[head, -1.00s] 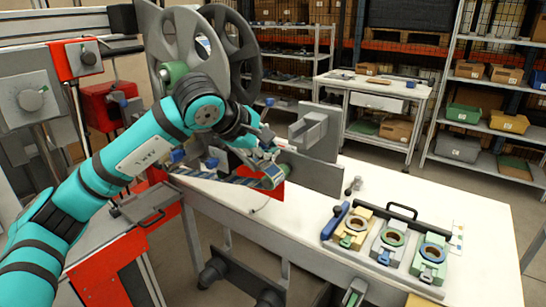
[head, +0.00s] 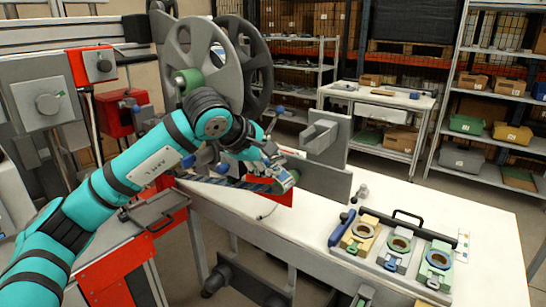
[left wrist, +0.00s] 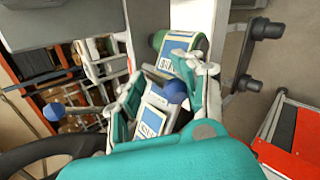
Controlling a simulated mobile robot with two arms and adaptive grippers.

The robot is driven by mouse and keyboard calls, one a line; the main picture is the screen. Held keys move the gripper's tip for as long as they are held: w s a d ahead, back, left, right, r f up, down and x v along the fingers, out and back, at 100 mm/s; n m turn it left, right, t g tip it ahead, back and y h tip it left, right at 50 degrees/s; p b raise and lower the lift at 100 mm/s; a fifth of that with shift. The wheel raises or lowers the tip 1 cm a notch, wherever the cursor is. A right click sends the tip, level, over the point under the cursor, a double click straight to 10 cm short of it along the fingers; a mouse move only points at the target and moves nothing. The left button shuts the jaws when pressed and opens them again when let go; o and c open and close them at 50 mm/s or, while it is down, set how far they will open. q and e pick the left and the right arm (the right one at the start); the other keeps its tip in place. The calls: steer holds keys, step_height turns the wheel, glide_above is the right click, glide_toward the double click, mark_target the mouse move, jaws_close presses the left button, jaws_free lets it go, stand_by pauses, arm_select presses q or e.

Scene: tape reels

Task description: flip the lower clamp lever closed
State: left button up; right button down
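My left gripper (head: 272,165) reaches over the tape track below the reels in the head view. In the left wrist view its teal and white fingers (left wrist: 164,92) stand apart. A blue ball knob (left wrist: 173,92) shows between them, in front of a light label-printed part; contact with the fingers cannot be told. A second blue knob (left wrist: 53,112) is at left in that view. In the head view, blue knobs (head: 188,161) and (head: 222,168) stand left of my gripper. Which knob belongs to the lower clamp lever is unclear, as my wrist hides part of the area. My right gripper is out of view.
A grey reel (head: 194,60) and a dark reel (head: 245,65) stand above my wrist. A grey plate (head: 322,180) rises right of the gripper. The white table (head: 300,232) holds a tray with several ring-topped blocks (head: 398,244). Shelves stand behind.

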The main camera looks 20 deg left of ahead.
arm_select(q)
steer(key=shift+r, duration=0.15)
steer(key=shift+w+d+r, duration=0.1)
steer(key=shift+d+r, duration=0.05)
steer(key=shift+d, duration=0.05)
steer(key=shift+r, duration=0.1)
steer(key=shift+s+a+r, duration=0.1)
steer(key=shift+s+r, duration=0.15)
steer(key=v, duration=1.1)
steer(key=shift+s, duration=0.2)
steer(key=shift+f, duration=0.15)
